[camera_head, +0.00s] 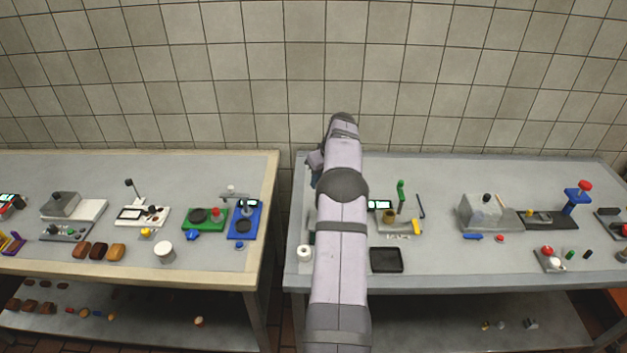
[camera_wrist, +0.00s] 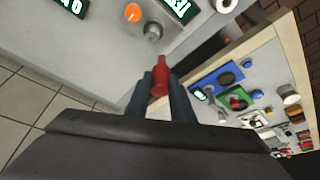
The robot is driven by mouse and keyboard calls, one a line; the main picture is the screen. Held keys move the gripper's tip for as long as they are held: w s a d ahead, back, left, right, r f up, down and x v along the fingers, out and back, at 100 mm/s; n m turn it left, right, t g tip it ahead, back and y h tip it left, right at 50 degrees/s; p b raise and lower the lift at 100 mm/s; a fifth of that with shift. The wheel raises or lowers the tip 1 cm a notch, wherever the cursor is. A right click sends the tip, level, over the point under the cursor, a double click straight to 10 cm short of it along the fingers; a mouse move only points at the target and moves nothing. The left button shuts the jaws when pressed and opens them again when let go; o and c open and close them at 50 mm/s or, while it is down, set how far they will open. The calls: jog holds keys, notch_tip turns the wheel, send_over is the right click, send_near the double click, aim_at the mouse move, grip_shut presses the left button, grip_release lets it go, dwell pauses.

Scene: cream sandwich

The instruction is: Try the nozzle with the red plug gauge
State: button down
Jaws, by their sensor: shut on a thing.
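In the wrist view my gripper (camera_wrist: 161,88) is shut on a red bottle-shaped piece (camera_wrist: 160,75), which I take to be the red plug gauge. It is held between two dark fingers, with its narrow end pointing away from the palm. Beyond it on the grey bench stand a small grey rounded piece (camera_wrist: 153,33) and an orange-topped piece (camera_wrist: 133,12). I cannot tell whether either is the nozzle. In the head view my arm hides most of the gripper and the bench under it.
The left table (camera_head: 60,170) carries green and blue stations and brown biscuits. The right table (camera_head: 450,175) has a black tray (camera_head: 386,260), a green upright stand (camera_head: 401,195), a grey block (camera_head: 485,213) and a blue press (camera_head: 577,198). A gap separates the tables.

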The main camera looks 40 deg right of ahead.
jog(key=shift+s+d+r+n+y+p, duration=0.15)
jog(key=shift+d+n+p, duration=0.25)
jog(key=shift+d+p, duration=0.25)
jog(key=shift+s+d+r+n+y+p, duration=0.15)
jog(key=shift+d+n+p, duration=0.25)
jog(key=shift+d+p, duration=0.2)
jog(key=shift+f, duration=0.1)
jog(key=shift+f, duration=0.15)
jog(key=shift+f+b, duration=2.1)
jog(key=shift+f, duration=0.8)
jog(key=shift+f+b, duration=1.6)
dwell(2.0)
